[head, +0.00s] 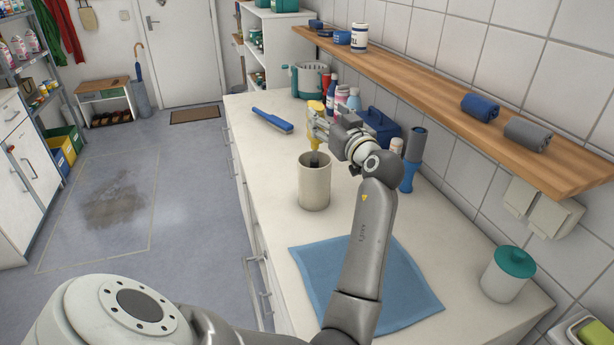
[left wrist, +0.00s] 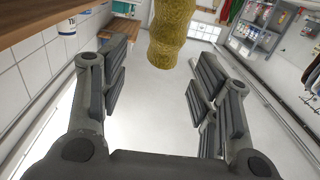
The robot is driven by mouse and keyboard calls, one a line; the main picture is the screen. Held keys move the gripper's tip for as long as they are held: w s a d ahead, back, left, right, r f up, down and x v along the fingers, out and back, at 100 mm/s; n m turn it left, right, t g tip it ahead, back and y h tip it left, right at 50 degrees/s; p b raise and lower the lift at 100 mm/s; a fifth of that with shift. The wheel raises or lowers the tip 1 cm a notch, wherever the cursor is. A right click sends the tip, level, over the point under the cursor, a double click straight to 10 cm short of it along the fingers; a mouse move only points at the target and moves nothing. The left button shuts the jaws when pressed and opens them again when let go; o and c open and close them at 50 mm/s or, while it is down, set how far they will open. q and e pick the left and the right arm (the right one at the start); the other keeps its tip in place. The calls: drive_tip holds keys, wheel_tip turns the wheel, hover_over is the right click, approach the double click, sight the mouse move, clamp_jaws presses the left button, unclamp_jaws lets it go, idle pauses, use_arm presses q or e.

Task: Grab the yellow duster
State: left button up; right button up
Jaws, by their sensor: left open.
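The yellow duster (head: 315,107) stands upright in a beige cylindrical holder (head: 314,187) on the white counter, its dark lower part going into the holder. My left gripper (head: 319,124) is beside the duster's yellow head, coming from the right, and partly hides it. In the left wrist view the fuzzy yellow duster (left wrist: 173,32) hangs from the top edge, between and beyond the fingers. The left gripper (left wrist: 158,78) is open there, with clear space between its pads. Whether a finger touches the duster cannot be told. My right gripper is not in view.
A blue brush (head: 272,120) lies on the counter to the left. A blue cloth (head: 400,290) lies in front. Bottles (head: 342,97), a blue caddy (head: 381,124) and a blue tool (head: 411,165) stand near the tiled wall. A wooden shelf (head: 440,82) overhangs the counter.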

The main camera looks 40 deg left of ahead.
sight(323, 110)
use_arm(q)
drive_tip(key=x, duration=0.1)
drive_tip(key=p+x, duration=0.1)
drive_tip(key=x, duration=0.2)
drive_tip(key=shift+r+p, duration=0.35)
drive_tip(key=shift+p, duration=0.05)
drive_tip(key=shift+w+a+f, duration=0.15)
drive_tip(key=shift+w+a, duration=0.15)
drive_tip(key=shift+a, duration=0.35)
drive_tip(key=p+x, duration=0.2)
drive_tip(key=x, duration=0.1)
drive_tip(key=p+x, duration=0.1)
drive_tip(key=shift+a+f, duration=0.3)
drive_tip(key=shift+a, duration=0.1)
drive_tip(key=shift+w+a+f, duration=0.1)
drive_tip(key=shift+a+f, duration=0.05)
drive_tip(key=shift+a, duration=0.1)
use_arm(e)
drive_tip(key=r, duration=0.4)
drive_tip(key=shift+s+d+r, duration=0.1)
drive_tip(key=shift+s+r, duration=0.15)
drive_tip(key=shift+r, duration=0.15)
use_arm(q)
drive_tip(key=shift+d, duration=0.1)
drive_tip(key=shift+c, duration=0.5)
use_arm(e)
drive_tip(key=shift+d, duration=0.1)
